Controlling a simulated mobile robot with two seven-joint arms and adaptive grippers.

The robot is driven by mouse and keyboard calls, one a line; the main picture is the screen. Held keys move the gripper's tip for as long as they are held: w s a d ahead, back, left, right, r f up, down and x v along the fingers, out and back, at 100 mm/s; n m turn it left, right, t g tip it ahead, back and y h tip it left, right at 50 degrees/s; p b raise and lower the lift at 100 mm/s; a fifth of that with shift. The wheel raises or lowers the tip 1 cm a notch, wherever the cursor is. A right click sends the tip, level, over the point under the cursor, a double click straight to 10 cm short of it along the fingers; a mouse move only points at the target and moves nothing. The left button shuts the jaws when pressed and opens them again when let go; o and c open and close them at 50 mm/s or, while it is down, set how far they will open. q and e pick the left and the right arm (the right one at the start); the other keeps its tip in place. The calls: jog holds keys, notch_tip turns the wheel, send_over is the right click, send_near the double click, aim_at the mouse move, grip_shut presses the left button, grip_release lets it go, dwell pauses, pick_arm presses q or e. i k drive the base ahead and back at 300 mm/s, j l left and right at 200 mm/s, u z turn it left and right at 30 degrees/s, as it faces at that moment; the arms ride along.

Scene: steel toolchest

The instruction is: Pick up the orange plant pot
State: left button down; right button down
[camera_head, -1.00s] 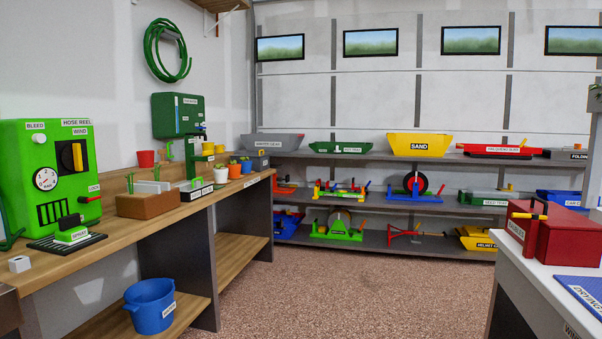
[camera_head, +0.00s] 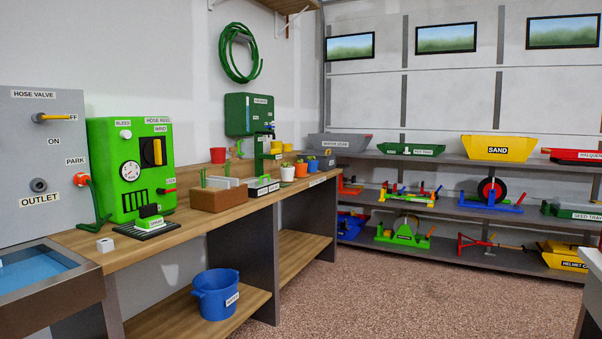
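Neither of my grippers is in view.
A green hose reel box (camera_head: 130,172), a brown box (camera_head: 218,198) and a labelled tray (camera_head: 263,188) stand on the bench. A water basin (camera_head: 45,272) is at the near left. A blue bucket (camera_head: 216,295) sits on the lower shelf. The carpeted floor at centre right is clear.

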aim_at(300, 167)
jog(key=i+z, duration=0.35)
jog(key=i, duration=1.3)
jog(key=i+l, duration=0.1)
jog(key=i, duration=2.55)
jog(key=i+l+u, duration=0.1)
jog(key=i, duration=1.2)
